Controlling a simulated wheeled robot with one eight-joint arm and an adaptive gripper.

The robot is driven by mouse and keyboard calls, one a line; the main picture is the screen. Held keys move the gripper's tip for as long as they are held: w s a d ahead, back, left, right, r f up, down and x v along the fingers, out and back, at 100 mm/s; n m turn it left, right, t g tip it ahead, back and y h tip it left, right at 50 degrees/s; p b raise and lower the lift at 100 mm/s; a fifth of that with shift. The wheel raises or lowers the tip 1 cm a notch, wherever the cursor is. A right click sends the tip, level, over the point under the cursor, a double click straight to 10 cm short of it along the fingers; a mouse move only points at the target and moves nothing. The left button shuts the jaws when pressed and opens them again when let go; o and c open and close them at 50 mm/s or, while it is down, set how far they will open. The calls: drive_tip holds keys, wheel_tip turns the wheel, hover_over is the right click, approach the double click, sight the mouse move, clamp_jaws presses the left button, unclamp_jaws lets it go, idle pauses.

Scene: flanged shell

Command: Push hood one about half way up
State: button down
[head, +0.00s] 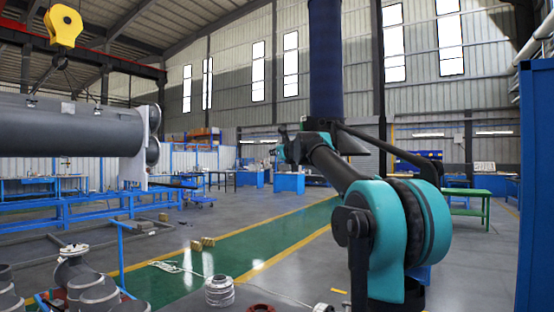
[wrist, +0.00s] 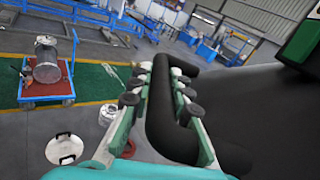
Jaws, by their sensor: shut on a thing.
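In the wrist view the two teal and grey fingers of my gripper (wrist: 160,76) lie on either side of a thick black handle (wrist: 162,115). The gripper is shut on this handle. The handle is a bent tube beside a large dark surface (wrist: 265,105), which seems to be the hood. In the head view my gripper (head: 284,148) is at the far end of my arm, small and partly hidden. A dark blue upright duct (head: 326,60) hangs above it. The hood's lower part is dark and partly behind my arm, so its exact height is hard to tell.
A large grey pipe with a flange (head: 60,128) is at the left, below a yellow crane hook (head: 63,26). A blue cabinet (head: 535,190) stands close at the right. A blue cart (wrist: 45,87) shows in the wrist view.

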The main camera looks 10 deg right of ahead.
drive_tip(key=c, duration=1.4)
unclamp_jaws()
drive_tip(key=v, duration=1.2)
